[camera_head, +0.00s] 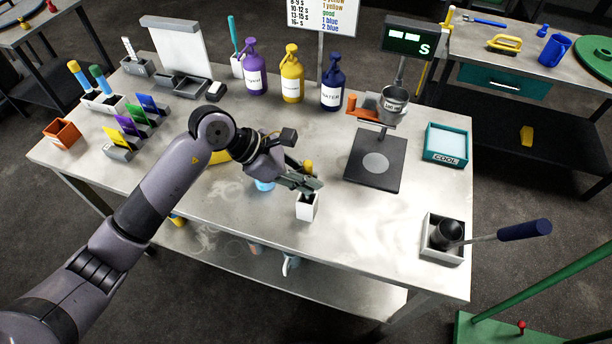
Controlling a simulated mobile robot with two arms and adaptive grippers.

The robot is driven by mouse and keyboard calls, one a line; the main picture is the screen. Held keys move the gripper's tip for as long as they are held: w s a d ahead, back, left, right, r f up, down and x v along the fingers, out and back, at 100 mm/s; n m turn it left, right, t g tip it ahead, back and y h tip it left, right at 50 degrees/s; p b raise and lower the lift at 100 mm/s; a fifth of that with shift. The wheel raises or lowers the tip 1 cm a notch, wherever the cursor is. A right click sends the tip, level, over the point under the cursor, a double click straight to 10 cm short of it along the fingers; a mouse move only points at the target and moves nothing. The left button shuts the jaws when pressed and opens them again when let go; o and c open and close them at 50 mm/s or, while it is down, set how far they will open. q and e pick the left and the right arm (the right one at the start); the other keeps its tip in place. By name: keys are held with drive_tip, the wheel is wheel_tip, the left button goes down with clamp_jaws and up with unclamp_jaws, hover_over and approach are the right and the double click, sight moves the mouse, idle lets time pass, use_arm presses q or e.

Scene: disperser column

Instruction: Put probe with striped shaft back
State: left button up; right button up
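My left gripper (308,182) reaches in from the left and is just above a small white open-topped holder (307,207) near the middle of the table. A small yellow-orange knob (308,166) shows right behind the fingers; I cannot tell whether they grip it. Whether the fingers are open or shut is unclear. No striped shaft can be made out for certain. Two probe-like sticks stand in a rack at the back left, one with a yellow top (74,67) and one with a green top (97,72). My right gripper is not in view.
Purple (255,75), yellow (291,80) and navy (332,88) bottles stand at the back. A stand with a metal cup (393,101) and a teal COOL tray (445,143) are at right. A white box (441,245) holds a dark ladle. The table front is clear.

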use_arm(q)
drive_tip(key=o, duration=0.4)
drive_tip(key=shift+o, duration=0.2)
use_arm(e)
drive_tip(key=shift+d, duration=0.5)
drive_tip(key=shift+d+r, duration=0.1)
use_arm(q)
drive_tip(key=shift+r+p, duration=0.25)
drive_tip(key=shift+p, duration=0.05)
drive_tip(key=b+v, duration=0.3)
drive_tip(key=v, duration=0.9)
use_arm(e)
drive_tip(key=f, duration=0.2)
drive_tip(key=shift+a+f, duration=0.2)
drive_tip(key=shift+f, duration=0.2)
